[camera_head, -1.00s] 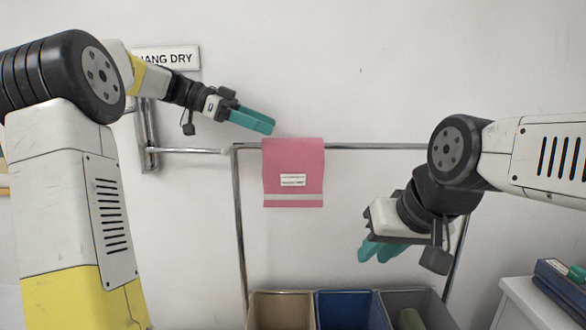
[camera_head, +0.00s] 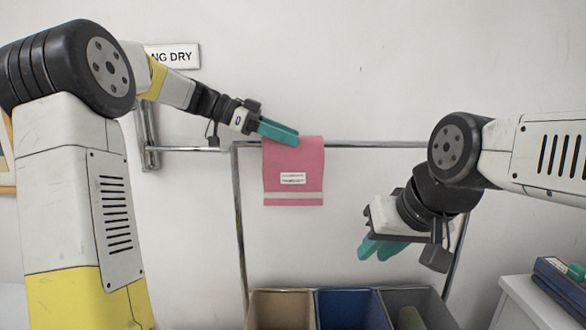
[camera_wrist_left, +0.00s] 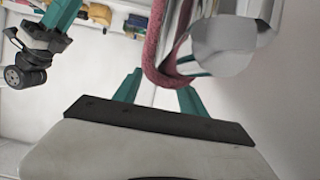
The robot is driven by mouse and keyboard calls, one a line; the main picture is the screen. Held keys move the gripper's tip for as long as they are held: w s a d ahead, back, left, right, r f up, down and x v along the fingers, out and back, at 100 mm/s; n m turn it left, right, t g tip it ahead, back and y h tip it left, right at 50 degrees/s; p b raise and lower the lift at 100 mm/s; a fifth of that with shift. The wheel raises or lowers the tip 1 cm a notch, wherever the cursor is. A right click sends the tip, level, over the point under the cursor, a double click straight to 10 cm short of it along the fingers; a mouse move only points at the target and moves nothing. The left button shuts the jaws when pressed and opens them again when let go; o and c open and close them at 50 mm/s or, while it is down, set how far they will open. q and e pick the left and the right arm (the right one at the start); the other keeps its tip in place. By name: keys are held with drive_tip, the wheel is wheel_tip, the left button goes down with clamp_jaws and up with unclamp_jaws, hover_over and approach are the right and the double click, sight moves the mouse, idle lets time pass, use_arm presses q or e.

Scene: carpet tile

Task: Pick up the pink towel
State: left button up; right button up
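The pink towel (camera_head: 292,165) hangs over a metal rail (camera_head: 375,145) in the head view, with a pale label and a light stripe near its lower edge. In the left wrist view its folded edge (camera_wrist_left: 158,55) shows as a pink loop between and beyond the fingertips. My left gripper (camera_head: 296,136) is at the towel's top edge, in front of its upper part. In the left wrist view its teal fingers (camera_wrist_left: 158,90) are apart; I cannot tell whether they touch the towel. My right gripper (camera_head: 372,250) hangs lower right of the towel, its fingers apart and empty.
Below the rail stand a tan bin (camera_head: 280,309), a blue bin (camera_head: 350,309) and a grey bin (camera_head: 438,311). A white cabinet (camera_head: 520,305) with a dark blue box (camera_head: 562,283) is at right. A "HANG DRY" sign (camera_head: 180,56) is partly hidden by my left arm.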

use_arm(q)
clamp_jaws()
